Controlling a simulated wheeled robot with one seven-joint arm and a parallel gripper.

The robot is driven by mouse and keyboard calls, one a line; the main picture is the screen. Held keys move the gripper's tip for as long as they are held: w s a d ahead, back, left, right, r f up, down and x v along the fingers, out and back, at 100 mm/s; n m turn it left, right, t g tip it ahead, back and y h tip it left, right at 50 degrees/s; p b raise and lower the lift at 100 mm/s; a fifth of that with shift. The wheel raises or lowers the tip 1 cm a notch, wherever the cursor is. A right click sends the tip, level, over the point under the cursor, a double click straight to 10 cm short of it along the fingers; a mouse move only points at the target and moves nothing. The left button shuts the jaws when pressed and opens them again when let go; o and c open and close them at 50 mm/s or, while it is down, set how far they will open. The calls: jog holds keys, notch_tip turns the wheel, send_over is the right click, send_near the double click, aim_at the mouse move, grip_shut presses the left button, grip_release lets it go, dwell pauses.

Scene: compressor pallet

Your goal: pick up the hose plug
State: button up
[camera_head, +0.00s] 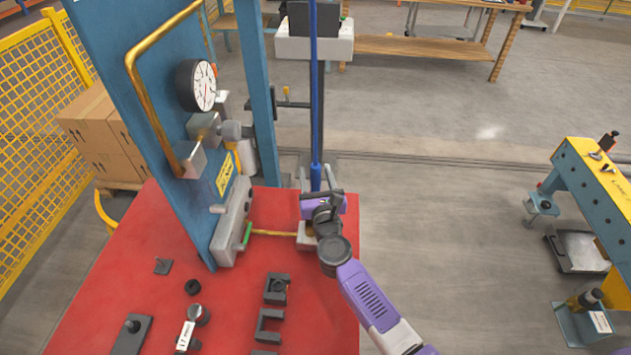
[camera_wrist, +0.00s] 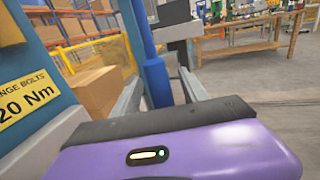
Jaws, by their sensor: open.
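My gripper (camera_head: 317,178) is open at the far right corner of the red table, with its fingers pointing away from the head camera. In the wrist view, its two grey fingers (camera_wrist: 161,86) stand apart on either side of a blue upright hose (camera_wrist: 146,45). The hose (camera_head: 314,90) hangs down in the head view, and its thicker lower end (camera_head: 316,175) is between or just beyond the fingers. I take this end as the hose plug, but its tip is hidden by my gripper. I cannot tell whether either finger touches it.
A blue upright panel with a gauge (camera_head: 203,86) and a yellow pipe stands left of my gripper. Several loose parts and black brackets (camera_head: 268,325) lie on the red table (camera_head: 225,310).

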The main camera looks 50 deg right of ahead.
grip_shut()
jog(key=shift+r, duration=0.15)
